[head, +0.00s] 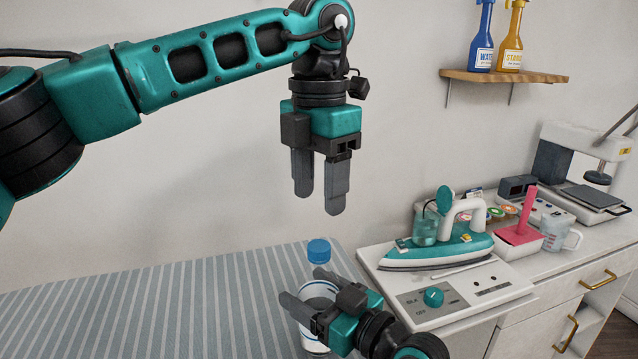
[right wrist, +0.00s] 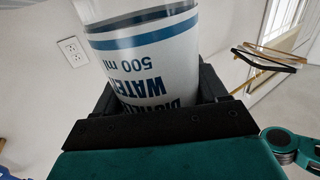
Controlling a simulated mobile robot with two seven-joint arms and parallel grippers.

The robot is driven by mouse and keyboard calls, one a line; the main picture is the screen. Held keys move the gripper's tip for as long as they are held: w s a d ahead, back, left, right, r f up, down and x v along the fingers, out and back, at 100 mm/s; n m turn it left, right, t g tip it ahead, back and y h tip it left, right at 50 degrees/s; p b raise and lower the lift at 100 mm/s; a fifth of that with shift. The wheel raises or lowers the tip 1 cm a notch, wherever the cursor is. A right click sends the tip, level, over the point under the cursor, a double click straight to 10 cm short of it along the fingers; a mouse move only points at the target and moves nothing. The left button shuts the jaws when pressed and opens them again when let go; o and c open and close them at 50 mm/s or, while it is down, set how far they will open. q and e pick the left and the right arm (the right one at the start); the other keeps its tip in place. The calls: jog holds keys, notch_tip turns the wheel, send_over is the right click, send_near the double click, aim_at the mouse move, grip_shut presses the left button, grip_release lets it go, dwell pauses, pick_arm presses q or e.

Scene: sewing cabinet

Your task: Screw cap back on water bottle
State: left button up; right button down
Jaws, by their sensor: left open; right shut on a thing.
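The water bottle (head: 317,291) stands upright at the right end of the striped board, with a blue cap (head: 319,250) on its top. I cannot tell whether the cap is screwed tight. My right gripper (head: 306,288) is shut on the bottle's body, one finger on each side. In the right wrist view the bottle (right wrist: 150,58), with a blue band and "500 ml" lettering, fills the space between the fingers; its top is out of that view. My left gripper (head: 318,204) is open and empty, pointing down above the cap, with a gap between.
The striped ironing board (head: 150,300) is otherwise clear. To the right, a teal iron (head: 440,250) rests on a white control panel (head: 455,295). Spray bottles (head: 483,40) stand on a shelf (head: 505,76).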

aim_at(319, 245)
pick_arm(q)
jog(key=shift+f, duration=4.05)
grip_shut()
jog(key=shift+o, duration=0.7)
grip_release()
jog(key=shift+r, duration=0.15)
